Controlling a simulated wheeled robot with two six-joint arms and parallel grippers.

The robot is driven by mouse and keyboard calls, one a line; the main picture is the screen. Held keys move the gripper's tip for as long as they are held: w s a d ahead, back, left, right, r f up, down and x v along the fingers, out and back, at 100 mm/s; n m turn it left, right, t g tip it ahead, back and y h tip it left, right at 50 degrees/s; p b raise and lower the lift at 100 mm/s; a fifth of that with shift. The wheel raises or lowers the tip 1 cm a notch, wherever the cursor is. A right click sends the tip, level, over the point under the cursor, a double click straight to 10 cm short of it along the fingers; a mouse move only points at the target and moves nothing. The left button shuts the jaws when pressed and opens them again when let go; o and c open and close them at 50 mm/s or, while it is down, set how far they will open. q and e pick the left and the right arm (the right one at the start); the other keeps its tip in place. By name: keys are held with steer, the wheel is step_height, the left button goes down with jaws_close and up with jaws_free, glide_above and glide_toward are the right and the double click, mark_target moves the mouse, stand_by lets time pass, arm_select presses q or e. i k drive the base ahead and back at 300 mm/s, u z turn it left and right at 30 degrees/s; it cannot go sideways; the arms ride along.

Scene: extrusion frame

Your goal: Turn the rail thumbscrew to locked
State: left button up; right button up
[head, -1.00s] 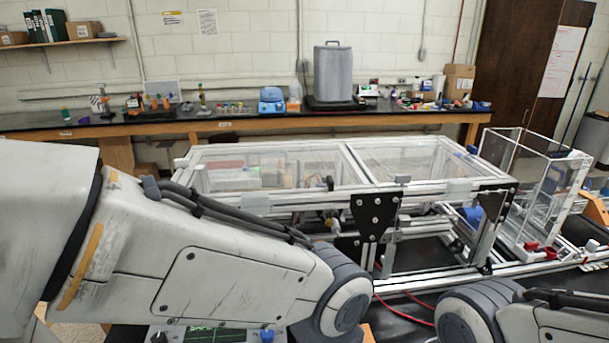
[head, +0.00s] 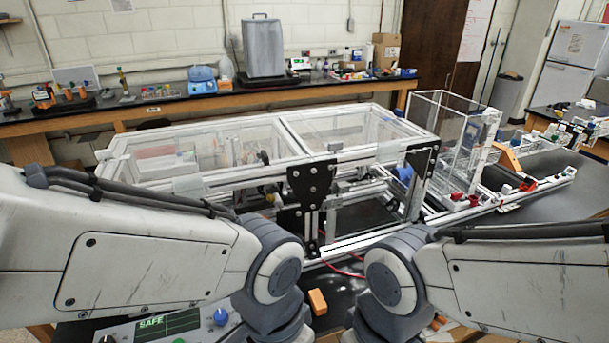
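The aluminium extrusion frame (head: 228,178) with clear panels stands on the bench in front of me. A rail (head: 545,184) runs out to its right, past a clear open box (head: 452,138). Small red parts (head: 473,200) sit along the rail by the box's foot. I cannot tell which part is the rail thumbscrew or how it is turned. My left arm and my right arm reach in from both sides, with their joints low in the middle. Both grippers are below the picture's edge.
A control panel (head: 120,333) with a green display reading SAFE and a blue knob (head: 221,316) is at the bottom left. An orange block (head: 317,301) lies between my arms. Black plates (head: 312,183) stand on the frame's front.

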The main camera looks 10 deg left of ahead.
mark_target(264, 155)
steer(key=k, duration=0.6)
steer(key=z, duration=0.3)
steer(key=i, duration=0.65)
steer(key=u, duration=0.55)
steer(key=i, duration=0.5)
steer(key=u, duration=0.6)
